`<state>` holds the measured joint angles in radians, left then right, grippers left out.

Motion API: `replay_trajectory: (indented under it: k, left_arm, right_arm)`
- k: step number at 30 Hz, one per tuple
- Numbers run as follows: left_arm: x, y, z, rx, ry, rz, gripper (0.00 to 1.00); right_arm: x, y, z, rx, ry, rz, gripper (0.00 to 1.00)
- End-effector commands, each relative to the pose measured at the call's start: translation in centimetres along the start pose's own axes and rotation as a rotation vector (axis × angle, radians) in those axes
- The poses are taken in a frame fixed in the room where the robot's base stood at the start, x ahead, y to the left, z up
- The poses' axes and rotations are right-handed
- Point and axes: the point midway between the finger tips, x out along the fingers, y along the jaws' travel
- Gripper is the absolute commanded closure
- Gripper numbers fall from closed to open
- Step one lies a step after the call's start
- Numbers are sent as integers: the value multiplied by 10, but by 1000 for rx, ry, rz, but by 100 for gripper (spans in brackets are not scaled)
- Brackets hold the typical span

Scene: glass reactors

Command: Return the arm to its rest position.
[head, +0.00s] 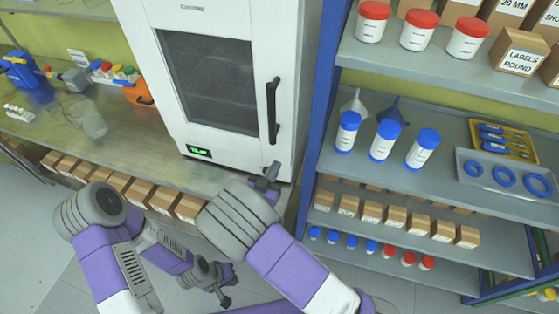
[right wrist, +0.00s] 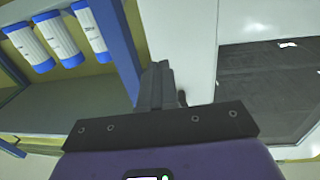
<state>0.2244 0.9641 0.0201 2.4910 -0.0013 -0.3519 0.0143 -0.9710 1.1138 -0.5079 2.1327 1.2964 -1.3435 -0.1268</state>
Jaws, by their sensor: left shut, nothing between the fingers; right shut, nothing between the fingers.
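My right gripper (head: 268,176) is shut and empty in front of the lower right corner of the white oven (head: 286,30), just below its dark door handle (head: 272,110). In the right wrist view its fingers (right wrist: 157,82) are together and point at the oven's side edge; I cannot tell whether they touch it. The oven door is closed.
A blue-framed shelf (head: 455,185) on the right holds bottles, funnels, boxes and trays. The metal bench (head: 45,125) on the left carries a glass beaker (head: 88,122) and coloured items. Small cartons (head: 140,192) line the shelf below. Floor shows at the lower left.

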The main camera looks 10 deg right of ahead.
Motion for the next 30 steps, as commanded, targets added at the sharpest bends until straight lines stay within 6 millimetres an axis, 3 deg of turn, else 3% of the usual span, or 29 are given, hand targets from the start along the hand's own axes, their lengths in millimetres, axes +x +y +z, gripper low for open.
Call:
replay_trajectory:
  k: [6, 13, 25, 28, 30]
  left_arm:
    - [10, -4, 0, -1, 0, 0, 100]
    - [12, -5, -1, -1, 0, 0, 100]
    - [12, -5, -1, -1, 0, 0, 100]
    - [13, -5, -1, -1, 0, 0, 100]
    - [13, -5, -1, -1, 0, 0, 100]
  right_arm:
    - [-51, 4, 3, -1, -3, -5, 100]
    - [-78, 7, 3, -3, -4, -4, 100]
    - [-79, 9, 9, -10, -27, -8, 100]
    - [-66, 12, 32, -32, -113, -31, 100]
    - [-54, 16, 59, -53, -217, -59, 100]
